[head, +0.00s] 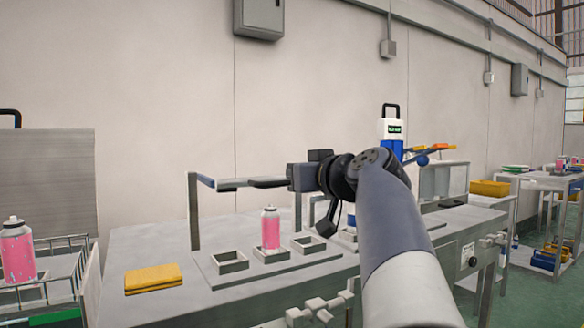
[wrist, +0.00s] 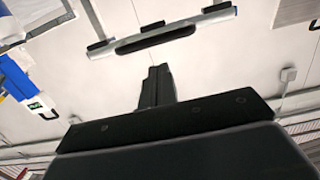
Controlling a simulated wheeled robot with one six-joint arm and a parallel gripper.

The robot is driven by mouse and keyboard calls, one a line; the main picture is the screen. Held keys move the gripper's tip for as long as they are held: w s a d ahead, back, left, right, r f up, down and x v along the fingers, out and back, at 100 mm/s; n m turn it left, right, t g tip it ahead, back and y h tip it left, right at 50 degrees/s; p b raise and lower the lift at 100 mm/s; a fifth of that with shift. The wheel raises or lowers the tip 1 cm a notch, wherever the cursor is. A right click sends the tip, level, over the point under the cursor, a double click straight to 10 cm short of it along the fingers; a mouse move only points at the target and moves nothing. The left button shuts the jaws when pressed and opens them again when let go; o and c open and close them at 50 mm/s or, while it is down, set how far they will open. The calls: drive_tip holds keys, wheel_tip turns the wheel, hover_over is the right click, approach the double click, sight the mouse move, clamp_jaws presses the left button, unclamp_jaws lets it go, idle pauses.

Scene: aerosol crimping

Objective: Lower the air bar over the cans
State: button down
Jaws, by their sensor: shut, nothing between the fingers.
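The air bar (head: 232,184) is a grey bar with a blue end, raised on a post above the bench, over the row of holders. In the wrist view the air bar (wrist: 206,23) spans the upper middle, with a long black grip (wrist: 156,41) on its near side. My gripper (head: 292,178) is at the right end of the bar's visible part and hides what lies behind it. In the wrist view its fingers (wrist: 157,72) are together and empty, pointing at the black grip with a small gap in the picture.
Square holders (head: 230,262) sit on a plate on the bench (head: 180,300); the left one looks empty. A yellow cloth (head: 153,278) lies at left. Another pink can (head: 17,252) stands in a wire rack at far left. My arm covers the bench's right part.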

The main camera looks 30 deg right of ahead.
drive_tip(key=s+f, duration=0.3)
drive_tip(key=s, duration=0.3)
drive_tip(key=shift+w+d, duration=0.1)
drive_tip(key=w+r+b, duration=0.1)
drive_tip(key=w+r, duration=0.1)
drive_tip(key=w, duration=0.7)
drive_tip(key=shift+w+r, duration=0.15)
drive_tip(key=shift+r, duration=0.05)
idle(0.5)
